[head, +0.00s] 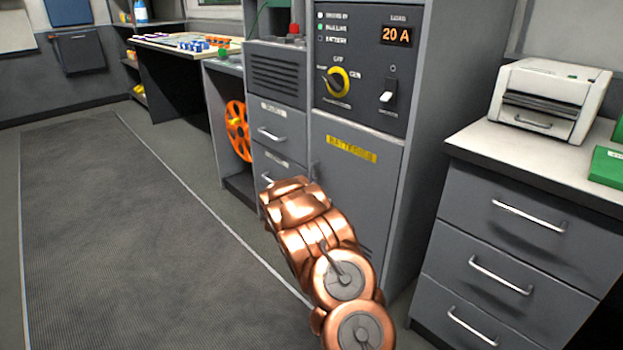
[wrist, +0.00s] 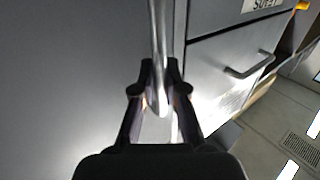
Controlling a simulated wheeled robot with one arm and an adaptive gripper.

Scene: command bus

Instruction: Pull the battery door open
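The battery door (head: 372,190) is a flat grey panel with a yellow label reading batteries, low on the power cabinet in the head view. It looks closed and flush there; my arm covers its lower left part. In the wrist view the door (wrist: 75,75) fills the left side, and its upright metal handle (wrist: 158,40) runs down the middle. My gripper (wrist: 161,68) has one dark finger on each side of the handle, closed in against it. The head view hides the fingers behind my copper-coloured arm.
Left of the door are small drawers (head: 277,118) with bar handles and an orange reel (head: 238,131) on a shelf. A drawer unit (head: 510,235) bearing a printer (head: 553,99) stands to the right. The floor mat (head: 120,220) at the left is clear.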

